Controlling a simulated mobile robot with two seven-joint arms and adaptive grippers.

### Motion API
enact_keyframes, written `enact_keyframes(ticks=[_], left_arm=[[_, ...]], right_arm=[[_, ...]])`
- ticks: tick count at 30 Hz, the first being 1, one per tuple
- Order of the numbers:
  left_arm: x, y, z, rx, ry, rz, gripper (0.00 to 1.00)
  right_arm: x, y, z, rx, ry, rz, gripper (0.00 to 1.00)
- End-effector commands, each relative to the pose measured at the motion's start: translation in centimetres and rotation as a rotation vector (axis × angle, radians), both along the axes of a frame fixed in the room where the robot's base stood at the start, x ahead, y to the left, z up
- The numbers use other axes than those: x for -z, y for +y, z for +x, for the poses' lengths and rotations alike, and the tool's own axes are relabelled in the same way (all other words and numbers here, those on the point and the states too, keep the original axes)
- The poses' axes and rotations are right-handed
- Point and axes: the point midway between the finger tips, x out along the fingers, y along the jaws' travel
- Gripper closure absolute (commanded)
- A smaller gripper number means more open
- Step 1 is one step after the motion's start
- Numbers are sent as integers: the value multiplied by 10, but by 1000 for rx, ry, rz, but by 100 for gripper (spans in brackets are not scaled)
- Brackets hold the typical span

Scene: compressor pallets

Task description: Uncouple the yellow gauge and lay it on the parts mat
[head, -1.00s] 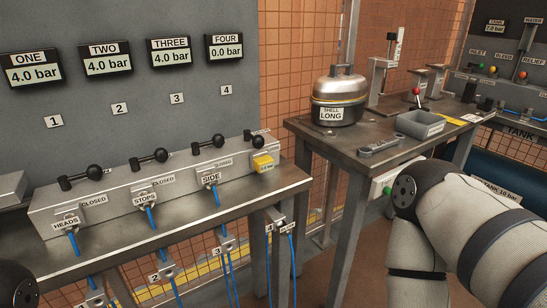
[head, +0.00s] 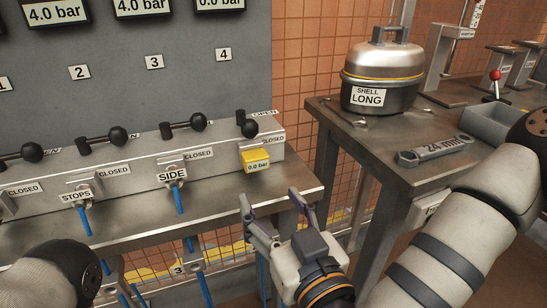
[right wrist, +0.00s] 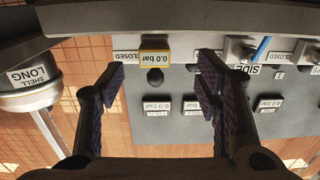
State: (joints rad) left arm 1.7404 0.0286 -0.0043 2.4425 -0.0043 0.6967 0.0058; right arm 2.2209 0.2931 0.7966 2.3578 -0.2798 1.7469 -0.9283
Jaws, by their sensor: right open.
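The yellow gauge (head: 256,160), reading 0.0 bar, sits on the front of the grey valve manifold (head: 226,158) at its right end, below the fourth lever. My right gripper (head: 272,204) is open and empty, in front of the bench edge and below the gauge. In the right wrist view the gauge (right wrist: 156,56) shows upside down, beyond and between the two open fingers (right wrist: 160,80), not touched by them. My left gripper is out of the picture; only part of my left arm shows at lower left. The parts mat cannot be made out now.
The side table (head: 365,150) at right holds a pot labelled SHELL LONG (head: 382,80), a 24 mm wrench (head: 435,150) and a grey bin (head: 495,122). Blue hoses hang from couplings labelled STOPS (head: 77,196) and SIDE (head: 172,176). A gap lies between bench and table.

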Motion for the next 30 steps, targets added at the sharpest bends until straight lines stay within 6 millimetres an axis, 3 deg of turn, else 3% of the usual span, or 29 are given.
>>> enact_keyframes(ticks=[5,16,26,30], left_arm=[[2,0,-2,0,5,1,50],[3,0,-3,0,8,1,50],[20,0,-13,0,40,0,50],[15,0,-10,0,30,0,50]], right_arm=[[-12,-2,5,20,-41,5,42],[-11,-1,9,20,-39,6,42],[-9,13,53,21,-37,7,42],[-15,19,71,21,-42,4,42]])
